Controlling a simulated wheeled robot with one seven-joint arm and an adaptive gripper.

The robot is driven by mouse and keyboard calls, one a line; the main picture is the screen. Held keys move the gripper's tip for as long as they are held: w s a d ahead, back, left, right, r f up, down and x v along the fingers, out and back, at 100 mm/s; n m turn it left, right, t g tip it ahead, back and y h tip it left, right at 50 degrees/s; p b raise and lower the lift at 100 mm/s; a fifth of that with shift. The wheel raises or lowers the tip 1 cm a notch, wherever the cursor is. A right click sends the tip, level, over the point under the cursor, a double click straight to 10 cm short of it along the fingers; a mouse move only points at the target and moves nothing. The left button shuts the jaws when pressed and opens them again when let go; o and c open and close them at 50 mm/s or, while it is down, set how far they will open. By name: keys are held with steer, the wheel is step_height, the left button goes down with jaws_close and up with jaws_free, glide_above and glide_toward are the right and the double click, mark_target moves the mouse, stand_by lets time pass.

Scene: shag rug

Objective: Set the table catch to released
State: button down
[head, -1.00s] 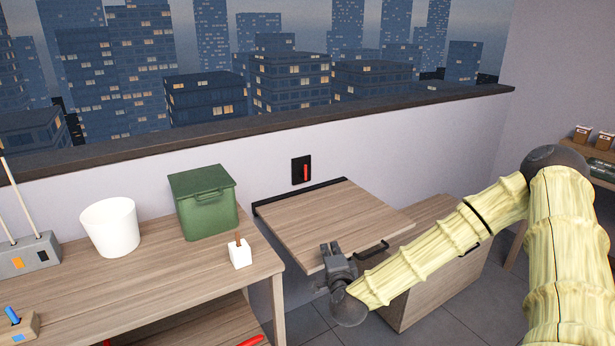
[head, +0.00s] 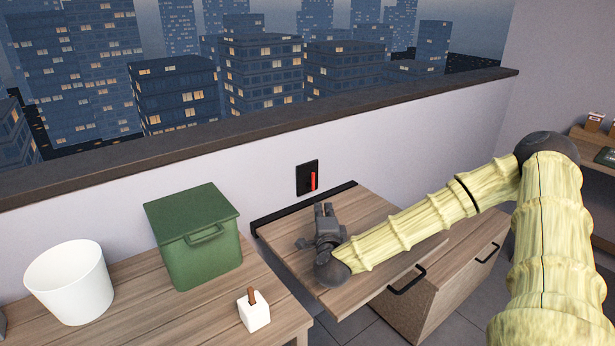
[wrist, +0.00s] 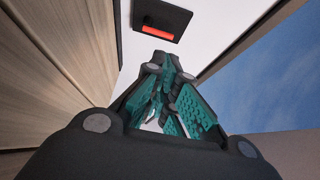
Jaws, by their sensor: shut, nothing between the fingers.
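The table catch is a black plate (head: 306,178) on the wall with a red lever (head: 313,181), which stands upright on the plate's right side. The wall table (head: 385,210) below it is a wooden leaf lying level, with a dark strip along the wall. My gripper (head: 324,208) is shut and empty over the table top, a little below and in front of the catch, apart from it. In the wrist view the shut fingers (wrist: 165,62) point toward the catch plate (wrist: 150,12), with the red lever (wrist: 168,32) just beyond them.
A green lidded box (head: 195,240), a white bin (head: 70,283) and a small white block with a brown stick (head: 254,312) stand on the bench at left. A wooden cabinet (head: 445,290) with black handles is below the table. A dark ledge (head: 240,130) runs above the catch.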

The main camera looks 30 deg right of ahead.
steer(key=shift+w+r, duration=0.1)
steer(key=shift+w, duration=0.2)
steer(key=p+x, duration=0.1)
steer(key=x, duration=1.3)
steer(key=shift+a, duration=0.1)
stand_by(0.4)
